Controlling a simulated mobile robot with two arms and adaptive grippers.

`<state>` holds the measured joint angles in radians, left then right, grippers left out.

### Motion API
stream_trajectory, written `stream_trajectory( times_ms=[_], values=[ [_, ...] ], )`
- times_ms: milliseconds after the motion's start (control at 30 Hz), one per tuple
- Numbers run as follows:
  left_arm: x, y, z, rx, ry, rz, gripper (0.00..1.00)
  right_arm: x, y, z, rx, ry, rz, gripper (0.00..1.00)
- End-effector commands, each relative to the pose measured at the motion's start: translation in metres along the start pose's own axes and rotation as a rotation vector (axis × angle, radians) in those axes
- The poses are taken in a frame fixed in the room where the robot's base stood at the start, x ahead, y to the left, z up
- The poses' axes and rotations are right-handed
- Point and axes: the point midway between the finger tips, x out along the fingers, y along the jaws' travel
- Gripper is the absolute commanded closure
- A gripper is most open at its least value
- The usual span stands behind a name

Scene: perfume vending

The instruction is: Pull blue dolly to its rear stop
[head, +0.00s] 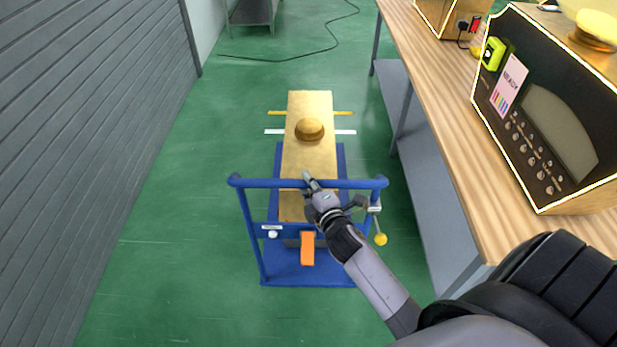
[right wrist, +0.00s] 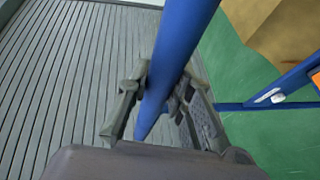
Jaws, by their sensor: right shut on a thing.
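The blue dolly (head: 300,274) stands on the green floor in the middle of the head view, its push handle (head: 262,183) toward me. A long golden box (head: 309,170) with a round gold knob (head: 309,128) lies on it. My right gripper (head: 311,184) is shut on the handle bar near its middle. In the right wrist view the blue bar (right wrist: 178,50) runs between both fingers (right wrist: 155,95). My left gripper is not in view. The gripper and forearm cover part of the handle frame.
Yellow (head: 343,113) and white (head: 345,132) floor stripes flank the golden box. A wooden workbench (head: 437,100) with a dark machine (head: 545,110) stands on the right. A grey slatted shutter (head: 95,110) lines the left. An orange pedal (head: 307,249) and a yellow knob (head: 380,239) are on the dolly's near end. A black cable (head: 300,55) lies beyond.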

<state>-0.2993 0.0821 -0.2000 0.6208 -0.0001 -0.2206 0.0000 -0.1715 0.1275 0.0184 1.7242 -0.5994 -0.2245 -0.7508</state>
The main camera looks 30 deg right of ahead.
Motion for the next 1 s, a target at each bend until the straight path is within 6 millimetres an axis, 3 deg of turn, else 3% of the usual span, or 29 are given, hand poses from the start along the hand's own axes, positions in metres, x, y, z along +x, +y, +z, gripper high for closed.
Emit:
stream_trajectory(
  times_ms=[533,567,833,1000],
  values=[
    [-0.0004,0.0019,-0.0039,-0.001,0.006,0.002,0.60,-0.0049,-0.0024,-0.0021,0.003,0.000,-0.003,1.00],
    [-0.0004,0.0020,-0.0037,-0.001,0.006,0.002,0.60,-0.0049,-0.0025,-0.0022,0.003,0.000,-0.003,0.78],
    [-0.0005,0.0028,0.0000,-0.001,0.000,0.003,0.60,-0.0044,-0.0012,-0.0019,0.001,0.000,0.000,0.60],
    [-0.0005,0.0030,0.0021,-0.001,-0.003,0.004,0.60,-0.0041,-0.0003,-0.0016,0.000,0.000,0.001,0.59]
  ],
)
